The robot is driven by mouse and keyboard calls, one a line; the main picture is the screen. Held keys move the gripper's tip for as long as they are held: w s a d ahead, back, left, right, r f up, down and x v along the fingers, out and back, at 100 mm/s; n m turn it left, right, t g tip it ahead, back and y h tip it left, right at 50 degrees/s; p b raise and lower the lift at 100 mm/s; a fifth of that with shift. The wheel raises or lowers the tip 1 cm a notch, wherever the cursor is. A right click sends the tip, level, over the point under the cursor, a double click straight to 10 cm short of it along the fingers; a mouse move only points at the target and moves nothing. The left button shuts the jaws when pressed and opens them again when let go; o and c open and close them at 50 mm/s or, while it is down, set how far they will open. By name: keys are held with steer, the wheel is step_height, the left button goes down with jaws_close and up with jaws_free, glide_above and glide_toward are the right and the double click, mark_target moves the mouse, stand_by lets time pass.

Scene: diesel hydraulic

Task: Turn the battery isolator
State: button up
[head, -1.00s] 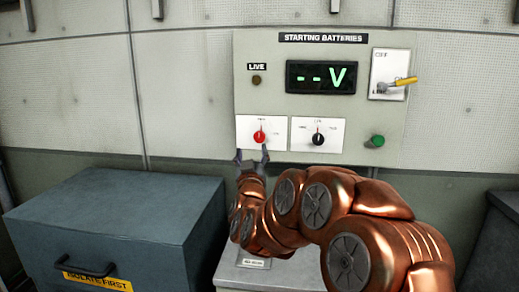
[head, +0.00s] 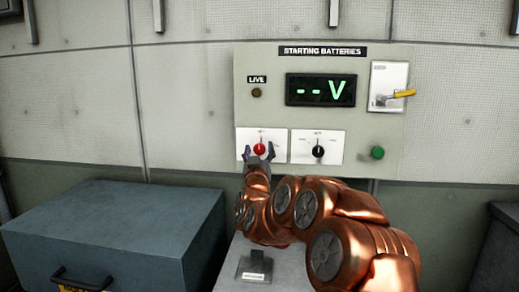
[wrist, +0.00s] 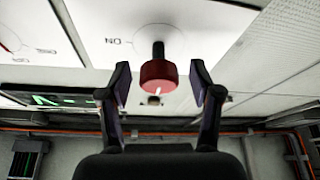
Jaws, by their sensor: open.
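The red knob (head: 259,148), which I take for the battery isolator, sticks out from a white plate (head: 277,146) at the lower left of the "STARTING BATTERIES" panel (head: 250,60). My gripper (head: 259,153) is open just below and in front of it in the head view. In the wrist view, which is upside down, the red knob (wrist: 158,76) on its dark shaft sits between the two fingers of my gripper (wrist: 160,80). A gap shows on both sides, with no clear contact. The word "ON" is printed on the plate beside it.
A black knob (head: 318,151) is on a plate to the right. A green button (head: 378,153) and a yellow-handled switch (head: 404,94) are farther right. The display (head: 320,90) reads "--V". A blue-grey box (head: 120,225) stands at lower left.

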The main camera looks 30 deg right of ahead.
steer(key=shift+w+d+r, duration=0.2)
steer(key=shift+w+d, duration=0.05)
steer(key=shift+c, duration=0.2)
steer(key=c, duration=1.1)
